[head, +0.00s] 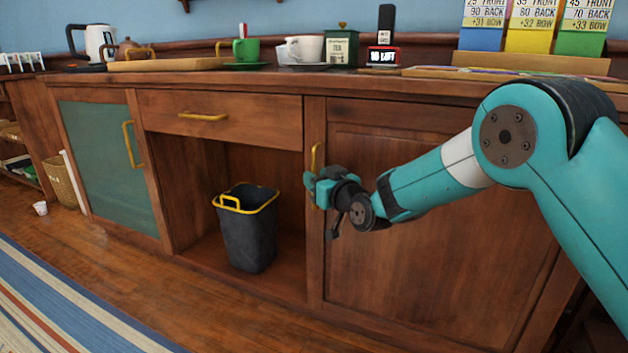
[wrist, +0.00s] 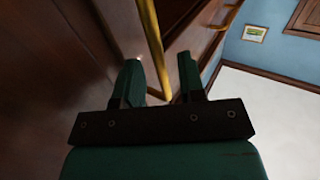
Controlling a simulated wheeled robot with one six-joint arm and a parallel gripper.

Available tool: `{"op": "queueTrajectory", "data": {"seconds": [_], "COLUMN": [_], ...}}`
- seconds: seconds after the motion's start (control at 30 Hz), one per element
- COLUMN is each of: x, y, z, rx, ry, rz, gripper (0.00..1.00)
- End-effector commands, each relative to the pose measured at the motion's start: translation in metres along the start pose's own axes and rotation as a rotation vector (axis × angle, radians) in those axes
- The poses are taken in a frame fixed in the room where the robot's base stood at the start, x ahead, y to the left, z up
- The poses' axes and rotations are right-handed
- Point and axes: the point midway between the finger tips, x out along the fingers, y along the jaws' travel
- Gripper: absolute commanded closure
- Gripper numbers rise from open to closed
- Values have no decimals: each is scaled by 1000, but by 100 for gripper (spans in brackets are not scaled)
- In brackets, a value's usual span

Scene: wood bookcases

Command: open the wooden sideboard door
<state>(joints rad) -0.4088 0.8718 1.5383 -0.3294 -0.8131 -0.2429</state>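The wooden sideboard door (head: 430,255) is a brown panelled door at the right of the sideboard, and it looks closed. Its yellow bar handle (head: 317,158) stands upright near the door's left edge, partly hidden by my gripper. My gripper (head: 312,188) is at the lower part of this handle in the head view. In the wrist view, my gripper (wrist: 160,75) is open, with one finger on each side of the yellow handle (wrist: 153,40). Gaps show between the handle and both fingers. My arm hides part of the door's upper right.
Left of the door, an open bay holds a dark bin (head: 246,235) with a yellow rim, under a drawer (head: 225,118). A green-panelled door (head: 105,160) is farther left. Cups, a kettle (head: 100,43) and a tea tin (head: 342,48) stand on top. A striped rug (head: 60,310) lies front left.

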Motion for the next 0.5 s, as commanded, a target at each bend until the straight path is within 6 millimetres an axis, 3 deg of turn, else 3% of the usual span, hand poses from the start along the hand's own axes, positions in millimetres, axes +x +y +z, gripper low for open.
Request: {"op": "queueTrajectory", "data": {"seconds": [0.2, 0.5], "x": [19, 21], "y": [0, 0], "z": [1, 0], "rx": [-1, 0], "ry": [0, -2], "rz": [-1, -1], "gripper": [63, 63]}}
